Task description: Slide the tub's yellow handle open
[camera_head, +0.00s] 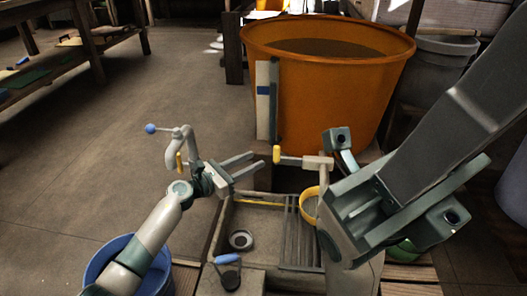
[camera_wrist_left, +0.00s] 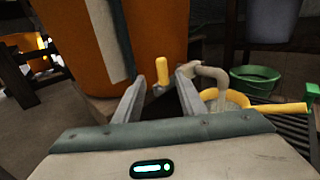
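The large orange tub (camera_head: 400,65) stands at the back centre; its wall (camera_wrist_left: 155,30) fills the upper left of the left wrist view. The small upright yellow handle (camera_head: 277,154) is at the tub's lower front, at the end of a grey bar. In the left wrist view the handle (camera_wrist_left: 162,70) appears between and beyond the fingertips. My left gripper (camera_head: 257,166) is open and empty, its tips pointing at the handle; I cannot tell if they touch it. My right arm looms large at the right; its fingers cannot be made out.
A grey basin (camera_head: 262,222) with a slatted part lies below the tub. A yellow ring-shaped vessel (camera_head: 309,205) is partly behind my right arm. A blue bucket (camera_head: 152,280) stands lower left. A green bucket (camera_wrist_left: 252,82) shows in the left wrist view. The left floor is open.

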